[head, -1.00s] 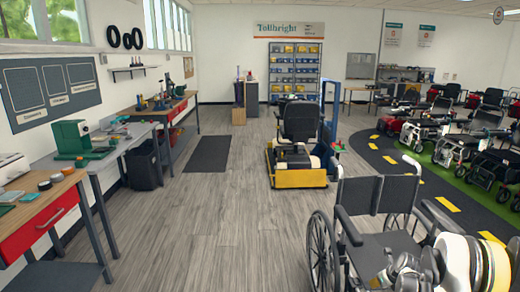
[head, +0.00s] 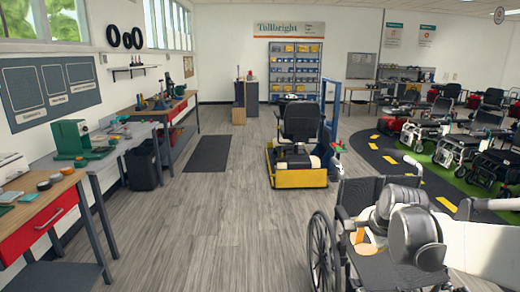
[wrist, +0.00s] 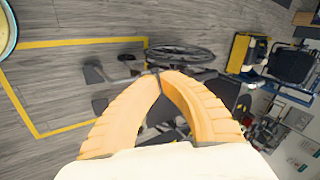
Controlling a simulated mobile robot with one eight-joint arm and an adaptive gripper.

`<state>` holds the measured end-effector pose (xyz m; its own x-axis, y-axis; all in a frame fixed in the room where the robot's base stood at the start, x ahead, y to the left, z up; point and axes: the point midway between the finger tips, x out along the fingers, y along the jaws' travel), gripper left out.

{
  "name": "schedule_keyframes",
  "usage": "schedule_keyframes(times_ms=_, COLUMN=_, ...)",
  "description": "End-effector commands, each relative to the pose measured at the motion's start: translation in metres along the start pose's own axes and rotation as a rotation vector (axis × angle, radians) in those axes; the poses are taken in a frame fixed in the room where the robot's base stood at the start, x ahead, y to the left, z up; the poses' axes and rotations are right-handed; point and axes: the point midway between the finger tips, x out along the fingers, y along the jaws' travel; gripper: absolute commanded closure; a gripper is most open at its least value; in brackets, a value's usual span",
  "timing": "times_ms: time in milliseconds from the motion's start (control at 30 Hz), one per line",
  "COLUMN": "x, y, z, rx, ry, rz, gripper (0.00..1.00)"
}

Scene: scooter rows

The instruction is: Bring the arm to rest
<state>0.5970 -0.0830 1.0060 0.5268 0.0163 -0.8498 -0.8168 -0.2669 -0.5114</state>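My arm reaches in from the lower right of the head view. Its grey and white links cover part of a black wheelchair (head: 362,194). The orange fingers of my gripper (head: 366,243) show small in front of the wheelchair seat in that view. In the wrist view my gripper (wrist: 160,73) has its two orange fingers curved inward with their tips together. Nothing shows between them. The wheelchair's wheel (wrist: 182,53) lies beyond the fingertips there, and the fingers hide part of the chair.
A yellow-based platform with a black seat (head: 300,178) stands mid-floor. Workbenches (head: 50,205) line the left side. Scooters (head: 455,145) stand in rows at right beside a dark lane with yellow dashes. Grey floor (head: 200,235) is clear between the benches and the wheelchair.

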Motion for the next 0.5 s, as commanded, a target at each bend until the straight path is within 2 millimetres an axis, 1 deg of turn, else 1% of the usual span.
schedule_keyframes(times_ms=33, x=-0.022, y=0.010, z=0.016, rx=-0.104, ry=0.002, rz=-0.003, gripper=1.00)
schedule_keyframes(times_ms=100, x=-0.049, y=0.024, z=0.036, rx=-0.267, ry=0.008, rz=-0.007, gripper=1.00)
schedule_keyframes(times_ms=167, x=-0.070, y=0.039, z=0.052, rx=-0.407, ry=0.014, rz=-0.012, gripper=1.00)
schedule_keyframes(times_ms=200, x=-0.082, y=0.050, z=0.062, rx=-0.500, ry=0.019, rz=-0.014, gripper=1.00)
schedule_keyframes(times_ms=267, x=-0.098, y=0.067, z=0.078, rx=-0.639, ry=0.025, rz=-0.018, gripper=1.00)
schedule_keyframes(times_ms=333, x=-0.113, y=0.089, z=0.094, rx=-0.798, ry=0.033, rz=-0.021, gripper=1.00)
schedule_keyframes(times_ms=400, x=-0.124, y=0.110, z=0.107, rx=-0.941, ry=0.042, rz=-0.025, gripper=1.00)
schedule_keyframes(times_ms=500, x=-0.132, y=0.135, z=0.121, rx=-1.111, ry=0.053, rz=-0.027, gripper=1.00)
